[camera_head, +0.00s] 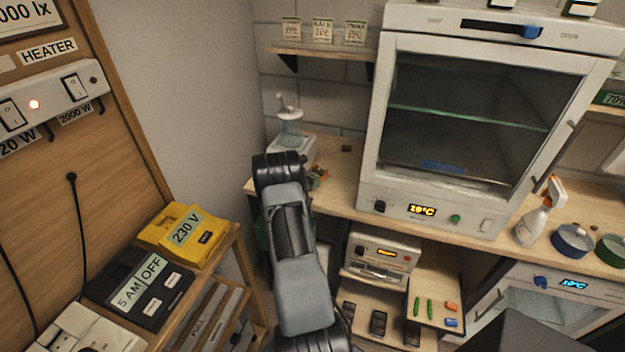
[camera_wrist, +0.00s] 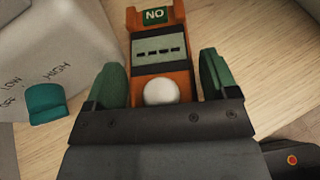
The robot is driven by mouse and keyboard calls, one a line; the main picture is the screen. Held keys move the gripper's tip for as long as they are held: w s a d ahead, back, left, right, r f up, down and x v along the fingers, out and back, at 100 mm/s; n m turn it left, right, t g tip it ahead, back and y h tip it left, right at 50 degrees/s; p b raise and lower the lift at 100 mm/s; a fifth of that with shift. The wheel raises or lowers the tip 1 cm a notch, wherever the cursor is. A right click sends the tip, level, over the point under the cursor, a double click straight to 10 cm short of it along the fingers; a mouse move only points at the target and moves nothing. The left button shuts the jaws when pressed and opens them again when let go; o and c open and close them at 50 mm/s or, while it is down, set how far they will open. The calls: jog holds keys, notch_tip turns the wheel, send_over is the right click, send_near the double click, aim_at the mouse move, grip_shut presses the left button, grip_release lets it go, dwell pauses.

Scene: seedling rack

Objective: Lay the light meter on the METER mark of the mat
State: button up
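The light meter (camera_wrist: 161,70) is an orange body with a dark face, a small panel and a white dome. In the wrist view it lies on or just above the pale wooden bench, with a green NO tag at its far end. My gripper (camera_wrist: 165,80) has its two green fingers on either side of it. I see no METER mark or mat.
A white appliance (camera_wrist: 50,50) with a teal HIGH/LOW knob stands close to the left of my gripper. A glass-doored cabinet (camera_head: 375,195) stands on the bench to the right.

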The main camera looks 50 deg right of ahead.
jog(key=c, duration=0.8)
jog(key=shift+r, duration=0.1)
